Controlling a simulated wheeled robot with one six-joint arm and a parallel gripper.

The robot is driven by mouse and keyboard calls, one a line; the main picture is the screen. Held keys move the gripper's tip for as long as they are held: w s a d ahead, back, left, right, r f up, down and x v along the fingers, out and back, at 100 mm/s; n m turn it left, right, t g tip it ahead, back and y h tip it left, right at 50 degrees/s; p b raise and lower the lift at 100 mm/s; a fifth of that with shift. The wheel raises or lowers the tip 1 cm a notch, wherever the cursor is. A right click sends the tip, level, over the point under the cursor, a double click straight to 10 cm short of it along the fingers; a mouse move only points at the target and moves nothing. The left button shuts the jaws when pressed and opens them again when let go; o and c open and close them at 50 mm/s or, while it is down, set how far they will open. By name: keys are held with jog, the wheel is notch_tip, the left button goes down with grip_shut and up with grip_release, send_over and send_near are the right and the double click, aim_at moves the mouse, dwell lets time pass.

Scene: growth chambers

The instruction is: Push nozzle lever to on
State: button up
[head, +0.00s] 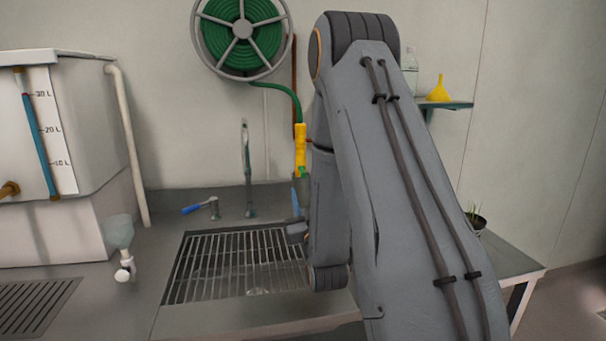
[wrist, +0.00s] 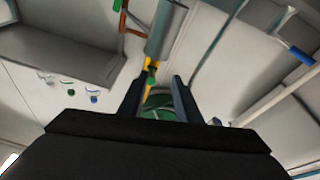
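The hose nozzle (head: 300,145) hangs against the back wall, yellow on top with a blue-grey lower end (head: 300,190), partly covered by my arm. In the wrist view, the yellow part (wrist: 148,80) shows between my fingers, with a grey-blue cylinder (wrist: 166,30) above it. A small green piece (wrist: 151,74) sits where they meet; I cannot tell whether it is the lever or how it is set. My gripper (wrist: 158,82) is open and empty, its two dark fingers apart. In the head view only a dark part of my gripper (head: 297,229) shows beside the arm, above the sink grate.
A green hose reel (head: 241,36) hangs above. A tap (head: 248,170) and blue-handled valve (head: 199,206) stand behind the sink grate (head: 225,265). A water tank (head: 85,120) stands left; a shelf (head: 445,104) with a yellow funnel (head: 439,92) is right.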

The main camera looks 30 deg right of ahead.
aim_at(303, 171)
jog(key=shift+t+h, duration=0.4)
jog(key=shift+t, duration=0.1)
jog(key=w+r, duration=0.1)
jog(key=w+d+r+p, duration=0.1)
jog(key=w, duration=0.1)
jog(key=w+d+r+p, duration=0.1)
jog(key=shift+w+d+r, duration=0.2)
jog(key=shift+w+r, duration=0.05)
jog(key=shift+r, duration=0.1)
jog(key=shift+w+d+r+p, duration=0.2)
jog(key=shift+w+p, duration=0.15)
jog(key=shift+w, duration=0.3)
jog(key=shift+f, duration=0.1)
grip_shut()
